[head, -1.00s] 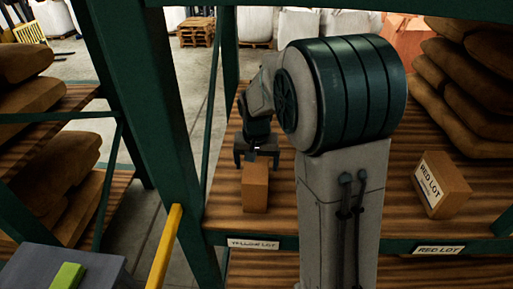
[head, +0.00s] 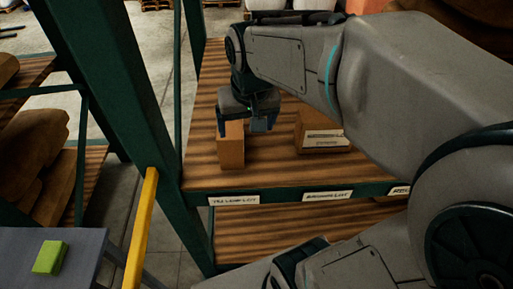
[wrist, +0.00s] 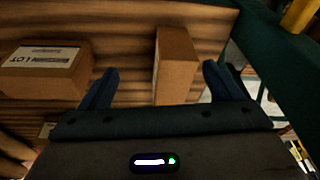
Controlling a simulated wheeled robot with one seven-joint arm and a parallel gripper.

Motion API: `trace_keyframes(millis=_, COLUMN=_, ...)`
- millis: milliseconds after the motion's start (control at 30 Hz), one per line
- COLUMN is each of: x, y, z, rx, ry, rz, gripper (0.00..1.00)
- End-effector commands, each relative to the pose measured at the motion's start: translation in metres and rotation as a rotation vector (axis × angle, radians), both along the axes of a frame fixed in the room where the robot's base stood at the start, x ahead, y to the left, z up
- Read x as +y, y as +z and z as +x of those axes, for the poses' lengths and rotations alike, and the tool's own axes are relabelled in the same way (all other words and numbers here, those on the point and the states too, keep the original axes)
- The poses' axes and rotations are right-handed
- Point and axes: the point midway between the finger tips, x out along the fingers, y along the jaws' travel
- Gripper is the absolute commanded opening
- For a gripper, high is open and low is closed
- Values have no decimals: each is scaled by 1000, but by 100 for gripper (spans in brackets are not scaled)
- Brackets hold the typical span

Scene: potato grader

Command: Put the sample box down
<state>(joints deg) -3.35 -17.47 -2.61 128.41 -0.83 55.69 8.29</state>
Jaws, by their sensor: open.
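The sample box, a plain brown carton (head: 231,152), stands on the wooden shelf behind the label that reads YELLOW LOT (head: 234,200). In the head view my gripper (head: 247,128) is at the top of the box, partly in front of it. In the wrist view my gripper (wrist: 163,82) is open, and the sample box (wrist: 177,60) shows between the two spread fingers, with a gap on each side. The box rests upright on the boards. Its lower end is hidden by my gripper in the wrist view.
A labelled brown box (head: 322,135) stands on the same shelf to the right, and it also shows in the wrist view (wrist: 45,68). A green rack post (head: 110,90) and a yellow rail (head: 141,230) are on the left. Bare boards lie in front of the boxes.

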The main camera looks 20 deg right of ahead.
Motion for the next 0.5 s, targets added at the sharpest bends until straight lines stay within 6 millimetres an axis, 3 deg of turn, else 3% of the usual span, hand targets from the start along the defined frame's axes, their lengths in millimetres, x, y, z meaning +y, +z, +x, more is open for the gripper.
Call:
trace_keyframes(millis=33, x=-1, y=-3, z=-19, rx=-20, ry=22, rz=-5, gripper=85)
trace_keyframes(millis=200, x=-1, y=-17, z=-61, rx=-62, ry=90, rz=-27, gripper=85)
trace_keyframes(millis=333, x=-1, y=-24, z=-77, rx=-80, ry=117, rz=-39, gripper=85)
trace_keyframes(millis=500, x=-1, y=-27, z=-81, rx=-84, ry=127, rz=-43, gripper=85)
